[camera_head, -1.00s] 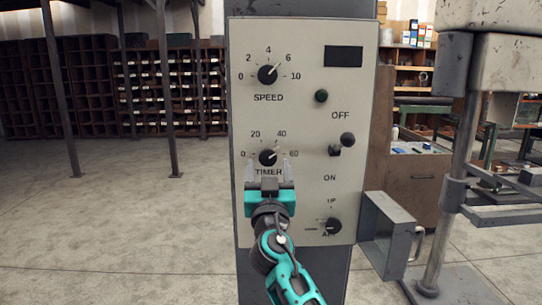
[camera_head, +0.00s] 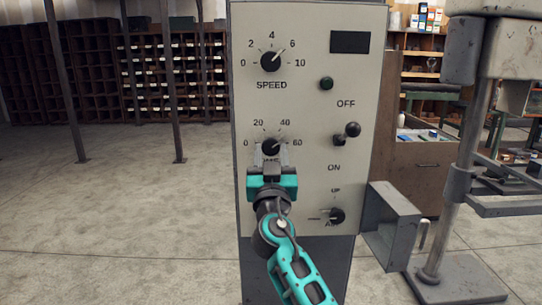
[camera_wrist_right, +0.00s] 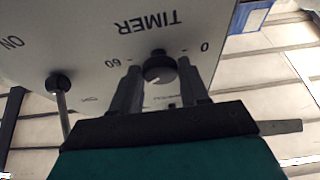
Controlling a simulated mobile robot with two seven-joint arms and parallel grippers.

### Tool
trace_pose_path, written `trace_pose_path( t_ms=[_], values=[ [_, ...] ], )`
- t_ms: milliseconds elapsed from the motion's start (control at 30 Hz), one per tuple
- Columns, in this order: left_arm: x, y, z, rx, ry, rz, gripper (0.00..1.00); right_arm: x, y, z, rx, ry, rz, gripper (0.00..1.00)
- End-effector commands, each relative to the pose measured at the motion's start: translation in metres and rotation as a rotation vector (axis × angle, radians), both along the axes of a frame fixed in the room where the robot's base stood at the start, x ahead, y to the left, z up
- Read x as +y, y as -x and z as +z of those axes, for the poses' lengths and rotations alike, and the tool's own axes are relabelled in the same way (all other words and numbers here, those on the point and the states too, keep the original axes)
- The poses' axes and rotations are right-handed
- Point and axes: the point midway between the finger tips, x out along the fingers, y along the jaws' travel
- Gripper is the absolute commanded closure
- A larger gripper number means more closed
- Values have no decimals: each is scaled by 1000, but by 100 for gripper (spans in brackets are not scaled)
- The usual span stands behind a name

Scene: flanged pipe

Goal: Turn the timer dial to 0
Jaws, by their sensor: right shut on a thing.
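The black timer dial (camera_head: 271,146) sits low on the pale control panel, under an arc of numbers from 0 at left to 60 at right. My right gripper (camera_head: 270,157) is at the dial, its fingers covering most of the TIMER label. In the right wrist view, upside down, the dial (camera_wrist_right: 159,66) lies between the two grey fingers, and the gripper (camera_wrist_right: 158,76) is shut on it. A pale mark on the dial appears to point between 40 and 60. My left gripper is out of view.
The speed dial (camera_head: 270,62) is above the timer. A toggle lever (camera_head: 352,130) and a lower knob (camera_head: 336,216) are to the right. A grey open box (camera_head: 391,225) juts out beside the panel's lower right.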

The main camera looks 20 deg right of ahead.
Motion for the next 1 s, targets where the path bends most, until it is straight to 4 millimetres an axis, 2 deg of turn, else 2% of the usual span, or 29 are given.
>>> trace_pose_path(
  t_ms=[33, 200, 567, 1000],
  values=[
    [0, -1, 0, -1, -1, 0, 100, 0, 0, 0, 0, 0, 0, 70],
    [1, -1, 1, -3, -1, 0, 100, 0, 0, 0, -1, 0, 0, 86],
    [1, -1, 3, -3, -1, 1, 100, -1, 1, 1, 16, 62, 0, 86],
    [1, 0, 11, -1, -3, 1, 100, -5, 2, 3, 111, 399, 1, 86]
  ],
)
